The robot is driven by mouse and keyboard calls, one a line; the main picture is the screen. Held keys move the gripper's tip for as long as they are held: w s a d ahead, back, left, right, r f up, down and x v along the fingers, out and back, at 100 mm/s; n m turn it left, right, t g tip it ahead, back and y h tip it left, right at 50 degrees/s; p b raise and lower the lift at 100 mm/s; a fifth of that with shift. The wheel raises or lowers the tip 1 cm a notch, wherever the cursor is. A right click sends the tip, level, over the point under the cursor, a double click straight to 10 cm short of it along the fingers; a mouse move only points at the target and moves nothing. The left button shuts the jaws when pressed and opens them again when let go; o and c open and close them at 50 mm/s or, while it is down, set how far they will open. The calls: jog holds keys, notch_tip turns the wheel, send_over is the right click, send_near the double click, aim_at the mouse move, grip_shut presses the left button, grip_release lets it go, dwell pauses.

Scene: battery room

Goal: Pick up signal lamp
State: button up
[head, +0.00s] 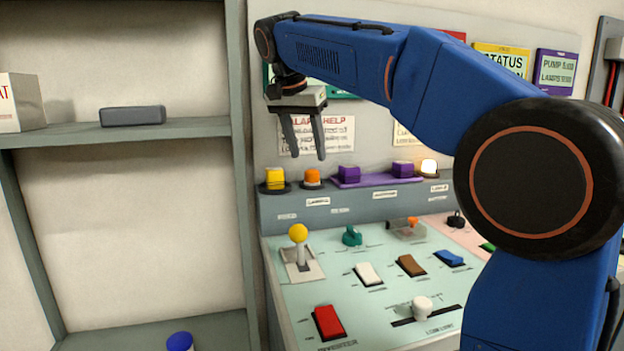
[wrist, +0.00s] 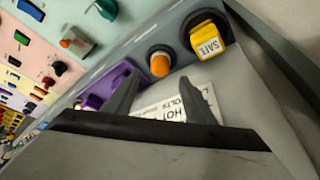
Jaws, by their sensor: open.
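Several lamp-like pieces stand in a row on the grey ledge at the back of the console; I cannot tell which is the signal lamp. From the left they are a yellow block (head: 275,178) on a dark round base, an orange cap (head: 312,177), two purple blocks (head: 349,173) and a glowing white-orange lamp (head: 429,167). In the wrist view, the yellow block (wrist: 207,38) reads "SAFE", and the orange cap (wrist: 159,65) shows just beyond the fingertips. My gripper (head: 306,156) is open and empty above the orange cap, fingers pointing down; it also shows in the wrist view (wrist: 160,82).
The console's sloped panel (head: 290,265) carries a yellow-knobbed lever (head: 298,234), rocker switches and a white slider knob (head: 422,308). Signs hang on the wall behind. A shelf unit (head: 190,129) stands at left, holding a grey box (head: 133,116).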

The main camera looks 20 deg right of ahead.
aim_at(310, 170)
jog(key=x, duration=0.5)
jog(key=shift+f, duration=0.15)
jog(key=c, duration=1.2)
